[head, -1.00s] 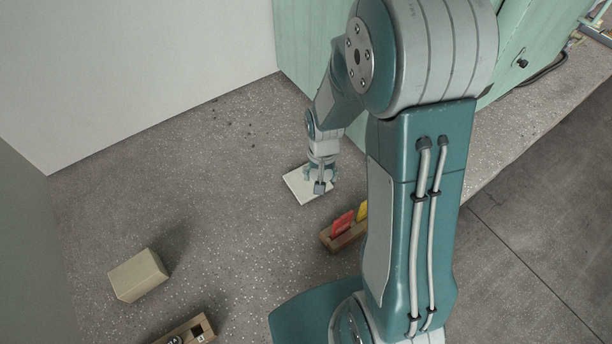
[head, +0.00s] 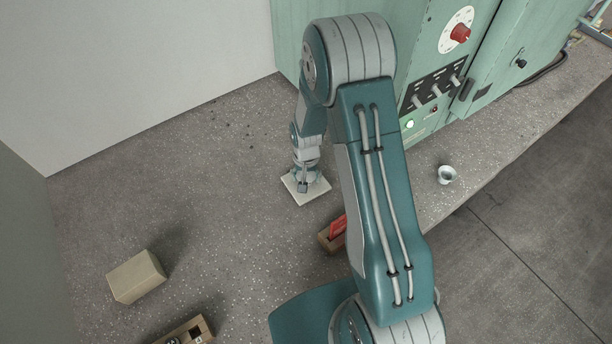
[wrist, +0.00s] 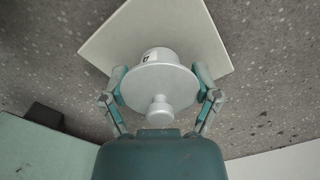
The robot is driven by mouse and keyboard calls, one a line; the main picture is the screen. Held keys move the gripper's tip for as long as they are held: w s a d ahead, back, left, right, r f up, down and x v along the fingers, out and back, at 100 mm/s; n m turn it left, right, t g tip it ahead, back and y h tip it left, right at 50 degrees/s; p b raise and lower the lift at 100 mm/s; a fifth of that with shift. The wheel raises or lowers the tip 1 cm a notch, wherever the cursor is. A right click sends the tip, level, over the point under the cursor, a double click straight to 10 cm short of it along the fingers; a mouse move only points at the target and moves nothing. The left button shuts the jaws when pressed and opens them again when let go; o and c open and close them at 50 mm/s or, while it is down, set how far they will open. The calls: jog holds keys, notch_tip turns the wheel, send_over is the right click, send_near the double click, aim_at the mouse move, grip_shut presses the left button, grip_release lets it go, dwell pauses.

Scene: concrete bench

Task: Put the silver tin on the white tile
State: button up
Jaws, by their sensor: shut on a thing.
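The silver tin (wrist: 158,92), with a round knob and a small label, is between the fingers of my gripper (wrist: 160,74) in the wrist view. My gripper is shut on it. The white tile (wrist: 200,32) lies behind the tin in that view. In the head view my gripper (head: 303,184) is over the white tile (head: 313,192), which lies flat on the bench. The tin cannot be made out clearly there. I cannot tell whether the tin's base touches the tile.
A wooden holder (head: 328,241) with a red item (head: 337,227) stands near my arm. A tan block (head: 137,277) and another wooden holder (head: 200,326) are at lower left. A small white cup (head: 446,174) stands at right. A green cabinet (head: 350,12) is behind. The bench left of the tile is clear.

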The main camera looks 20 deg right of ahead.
jog(key=o, duration=1)
jog(key=shift+a, duration=0.1)
notch_tip(320, 180, up, 12)
jog(key=shift+r, duration=0.1)
jog(key=s+r+n+t, duration=0.1)
jog(key=s+r, duration=0.3)
jog(key=r, duration=0.4)
jog(key=s+r+n+t, duration=0.15)
jog(key=s+r, duration=0.25)
jog(key=r, duration=0.4)
jog(key=s+r+t, duration=0.1)
jog(key=s+r, duration=0.1)
jog(key=s, duration=0.2)
jog(key=s+r+n+t, duration=0.1)
jog(key=s+r, duration=0.2)
jog(key=s, duration=0.2)
jog(key=s+r+t, duration=0.1)
jog(key=s+r, duration=0.1)
jog(key=s, duration=0.2)
jog(key=shift+s+r, duration=0.15)
jog(key=shift+r, duration=0.25)
